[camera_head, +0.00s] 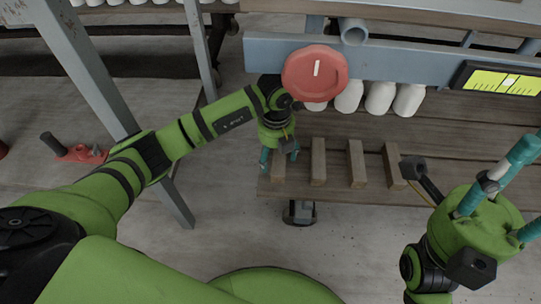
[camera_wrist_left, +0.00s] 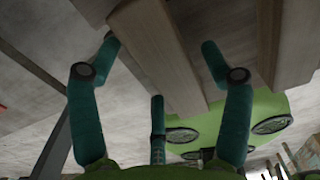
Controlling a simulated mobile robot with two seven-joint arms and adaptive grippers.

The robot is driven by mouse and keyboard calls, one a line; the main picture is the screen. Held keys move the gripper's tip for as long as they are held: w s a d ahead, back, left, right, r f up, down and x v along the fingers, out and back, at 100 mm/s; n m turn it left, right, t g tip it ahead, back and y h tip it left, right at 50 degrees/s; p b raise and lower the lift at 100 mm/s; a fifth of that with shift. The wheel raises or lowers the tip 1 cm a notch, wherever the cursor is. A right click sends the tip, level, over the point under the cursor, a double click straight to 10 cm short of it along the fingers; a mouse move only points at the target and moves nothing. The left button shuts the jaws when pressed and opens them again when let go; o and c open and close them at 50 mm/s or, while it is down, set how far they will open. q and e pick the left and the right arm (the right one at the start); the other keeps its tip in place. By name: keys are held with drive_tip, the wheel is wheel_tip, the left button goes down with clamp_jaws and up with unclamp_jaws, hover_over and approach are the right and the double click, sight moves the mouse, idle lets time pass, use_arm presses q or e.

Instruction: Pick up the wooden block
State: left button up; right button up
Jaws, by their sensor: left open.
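Several upright wooden blocks stand in a row along the front edge of the slatted wooden shelf (camera_head: 345,190). The leftmost wooden block (camera_head: 278,172) is right at my left gripper (camera_head: 279,157), partly hidden by it. In the left wrist view, this wooden block (camera_wrist_left: 158,55) lies between the spread teal fingers of my left gripper (camera_wrist_left: 160,48). The gripper is open, and gaps show between the fingers and the block's sides. My right gripper (camera_head: 528,188) is at the right, with its teal fingers spread apart and nothing seen between them.
More wooden blocks (camera_head: 318,162) stand just right of the leftmost one. A red round dial (camera_head: 315,73) and white bottles (camera_head: 380,97) are behind, by a grey metal beam (camera_head: 425,62). A grey metal post (camera_head: 88,68) stands at left. A red clamp-like object (camera_head: 80,152) lies left.

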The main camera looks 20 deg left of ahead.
use_arm(q)
drive_tip(key=shift+s+d+f, duration=0.1)
drive_tip(key=shift+d, duration=0.1)
drive_tip(key=c, duration=1.3)
